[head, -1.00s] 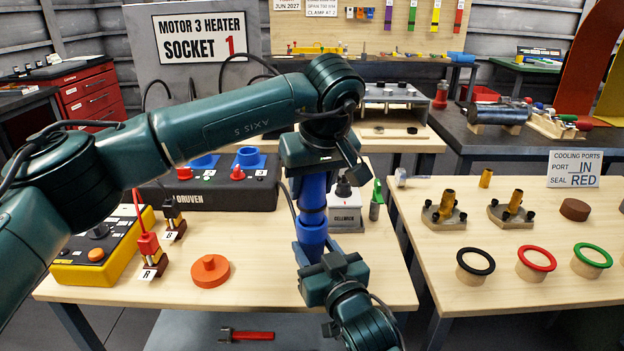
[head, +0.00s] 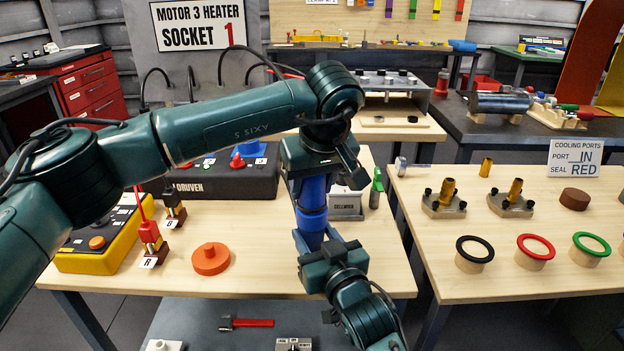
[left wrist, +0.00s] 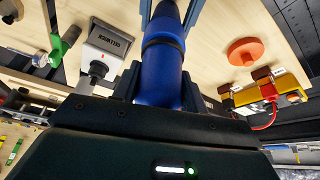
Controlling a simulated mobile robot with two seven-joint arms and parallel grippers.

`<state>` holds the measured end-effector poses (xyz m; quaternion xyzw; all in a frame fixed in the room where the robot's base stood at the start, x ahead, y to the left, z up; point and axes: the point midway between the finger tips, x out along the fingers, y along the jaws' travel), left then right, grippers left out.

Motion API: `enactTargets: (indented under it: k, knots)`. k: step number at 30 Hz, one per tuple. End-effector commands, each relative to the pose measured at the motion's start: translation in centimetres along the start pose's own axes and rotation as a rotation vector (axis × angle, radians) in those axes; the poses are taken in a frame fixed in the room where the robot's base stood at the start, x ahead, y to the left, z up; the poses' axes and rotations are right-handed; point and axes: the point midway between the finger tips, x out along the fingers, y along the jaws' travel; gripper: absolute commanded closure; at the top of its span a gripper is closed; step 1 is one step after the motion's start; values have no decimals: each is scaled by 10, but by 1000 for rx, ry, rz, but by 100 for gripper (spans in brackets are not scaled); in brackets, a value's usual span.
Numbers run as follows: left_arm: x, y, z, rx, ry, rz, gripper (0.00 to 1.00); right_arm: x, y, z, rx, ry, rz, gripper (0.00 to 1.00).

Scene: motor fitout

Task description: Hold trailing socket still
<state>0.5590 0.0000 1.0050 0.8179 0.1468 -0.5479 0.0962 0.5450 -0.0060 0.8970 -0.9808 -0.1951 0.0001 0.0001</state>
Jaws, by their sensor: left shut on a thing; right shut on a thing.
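A blue cylindrical connector, apparently the trailing socket (head: 312,219), stands roughly upright between my two grippers above the table. It also shows in the left wrist view (left wrist: 161,64), with a dark ring around its middle. I cannot tell whether it is one piece or two joined parts. My left gripper (head: 313,183) is shut on its upper part in the head view. My right gripper (head: 317,241) is shut on its lower end from below.
A black box (head: 222,183) with coloured knobs and a yellow tester (head: 95,258) with red and black probes stand left. An orange disc (head: 210,259) lies on the wooden table. A grey box (head: 346,205) stands close behind the grippers. The right table (head: 415,275) holds fittings and rings.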

Motion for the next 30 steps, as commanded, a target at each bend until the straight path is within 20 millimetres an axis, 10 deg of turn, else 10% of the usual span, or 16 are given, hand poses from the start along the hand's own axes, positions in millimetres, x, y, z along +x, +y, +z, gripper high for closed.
enactTargets:
  k: [8, 9, 18, 30]
  knots:
    - [6, 0, 2, 0, 1, 1, 84, 0, 0, 0, 0, 0, 0, 82]
    - [6, 0, 2, 0, 1, 2, 55, 0, 0, 0, 0, 0, 0, 82]
    - [6, 0, 2, 0, 0, 1, 32, 0, 0, 0, 0, 0, 0, 82]
    - [-12, 0, 2, 1, 3, 3, 32, 0, 0, 0, 0, 0, 0, 82]
